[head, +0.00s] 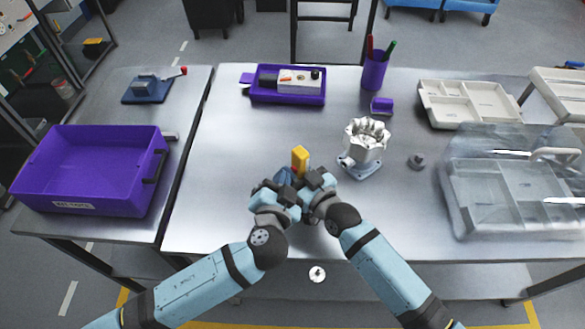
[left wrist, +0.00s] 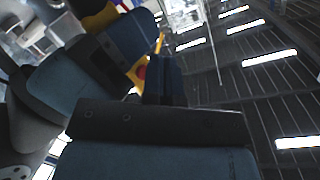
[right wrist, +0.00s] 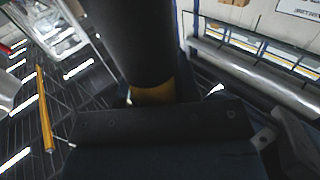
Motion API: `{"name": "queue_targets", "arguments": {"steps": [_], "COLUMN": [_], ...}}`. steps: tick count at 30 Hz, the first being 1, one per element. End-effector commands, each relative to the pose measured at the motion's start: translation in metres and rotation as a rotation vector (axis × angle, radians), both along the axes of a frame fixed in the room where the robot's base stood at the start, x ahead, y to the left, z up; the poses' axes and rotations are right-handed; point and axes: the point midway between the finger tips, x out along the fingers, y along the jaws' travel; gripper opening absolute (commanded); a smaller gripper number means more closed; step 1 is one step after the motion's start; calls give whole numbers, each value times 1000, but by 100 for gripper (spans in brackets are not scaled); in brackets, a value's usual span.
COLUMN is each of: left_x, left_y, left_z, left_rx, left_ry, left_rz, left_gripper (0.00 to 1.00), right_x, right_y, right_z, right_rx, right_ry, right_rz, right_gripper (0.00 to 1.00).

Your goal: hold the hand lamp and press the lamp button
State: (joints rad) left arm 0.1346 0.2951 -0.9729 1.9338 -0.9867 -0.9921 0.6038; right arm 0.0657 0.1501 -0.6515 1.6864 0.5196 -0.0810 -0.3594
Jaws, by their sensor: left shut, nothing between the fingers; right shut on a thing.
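The hand lamp (head: 300,158) shows as a yellow upright block above my two grippers, near the middle of the table's front half. Its lower part is hidden by the grippers. My right gripper (head: 316,182) is shut on the lamp. My left gripper (head: 287,192) is shut and empty, close beside the lamp. In the left wrist view a red spot, seemingly the lamp button (left wrist: 142,72), shows on the yellow body just left of my left fingers (left wrist: 165,82). I cannot tell whether they touch. The right wrist view shows a yellow part of the lamp (right wrist: 153,93) below a large dark shape.
A metal housing on a blue-grey base (head: 362,165) stands right of my grippers, with a small grey part (head: 416,160) beyond. A purple tray (head: 288,99) and pen cup (head: 375,72) are behind. Pale organisers stand right; a purple bin (head: 90,170) stands left.

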Motion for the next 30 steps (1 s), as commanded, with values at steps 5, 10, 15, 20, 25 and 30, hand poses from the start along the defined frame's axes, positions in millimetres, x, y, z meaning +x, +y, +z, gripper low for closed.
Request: {"name": "queue_targets", "arguments": {"steps": [5, 10, 15, 20, 25, 30], "left_x": [1, 2, 4, 5, 7, 9], "left_y": [-1, -3, -5, -7, -9, -11], "left_z": [0, 0, 0, 0, 0, 1], "left_rx": [0, 1, 0, -1, -2, -3], "left_ry": [0, 0, 0, 0, -1, -1], "left_rz": [0, 0, 0, -1, -2, -2], "left_gripper": [0, 0, 0, 0, 0, 0], "right_x": [0, -1, -1, -3, -3, -4], "right_y": [0, 1, 2, 4, 5, 5], "right_z": [0, 0, 0, 0, 1, 1], "right_rx": [-1, 0, 0, 0, 1, 3], "right_ry": [1, 0, 0, 0, 0, -1], "right_rz": [0, 1, 3, 6, 7, 7], "right_gripper": [0, 0, 0, 0, 0, 0]}}
